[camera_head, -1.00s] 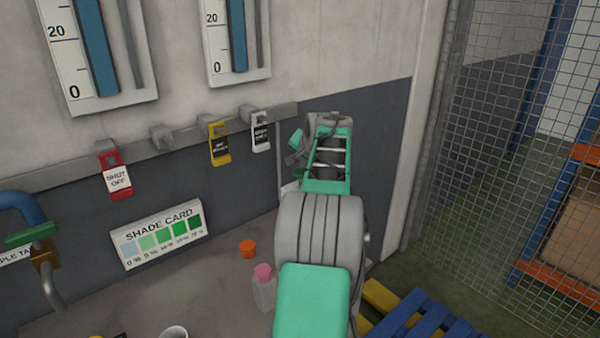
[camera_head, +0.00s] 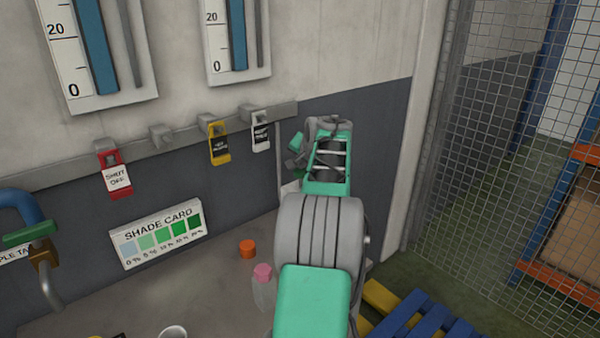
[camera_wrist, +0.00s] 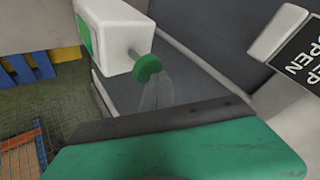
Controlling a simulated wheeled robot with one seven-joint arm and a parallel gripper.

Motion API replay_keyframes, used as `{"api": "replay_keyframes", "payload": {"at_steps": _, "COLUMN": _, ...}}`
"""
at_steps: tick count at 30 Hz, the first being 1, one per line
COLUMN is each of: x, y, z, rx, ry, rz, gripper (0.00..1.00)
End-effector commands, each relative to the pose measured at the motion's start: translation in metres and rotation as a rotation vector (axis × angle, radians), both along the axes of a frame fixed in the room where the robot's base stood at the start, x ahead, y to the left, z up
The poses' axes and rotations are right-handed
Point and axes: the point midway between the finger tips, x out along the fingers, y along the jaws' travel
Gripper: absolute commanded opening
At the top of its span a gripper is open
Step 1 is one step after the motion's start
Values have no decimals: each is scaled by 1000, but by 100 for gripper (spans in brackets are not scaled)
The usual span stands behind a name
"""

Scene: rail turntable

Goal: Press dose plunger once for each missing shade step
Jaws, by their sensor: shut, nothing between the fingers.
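In the wrist view, a green round plunger knob (camera_wrist: 147,68) on a thin metal rod sticks out from a white box (camera_wrist: 117,38) with a green side panel. My gripper (camera_wrist: 165,122) fills the bottom of that view as a green body with a dark edge; it is shut and empty. The knob is just above it in the picture, with a visible gap. A faint see-through shape lies between them. In the head view, the shade card (camera_head: 158,235) stands at the wall, with a row of swatches from pale blue to dark green. My arm hides most of the plunger area there.
An orange cap (camera_head: 247,249) and a pink-topped bottle (camera_head: 264,285) stand on the bench left of my arm. Red, yellow and white tags hang on the wall rail (camera_head: 70,178). A blue pallet (camera_head: 435,320) and mesh fence (camera_head: 500,150) are at right.

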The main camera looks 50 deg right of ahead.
Motion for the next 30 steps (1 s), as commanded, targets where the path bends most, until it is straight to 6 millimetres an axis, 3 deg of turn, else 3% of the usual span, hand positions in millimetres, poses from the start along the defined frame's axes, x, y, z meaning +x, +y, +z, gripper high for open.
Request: {"api": "replay_keyframes", "payload": {"at_steps": 30, "x": 0, "y": 0, "z": -15, "rx": 3, "ry": 1, "rz": 0, "gripper": 0}}
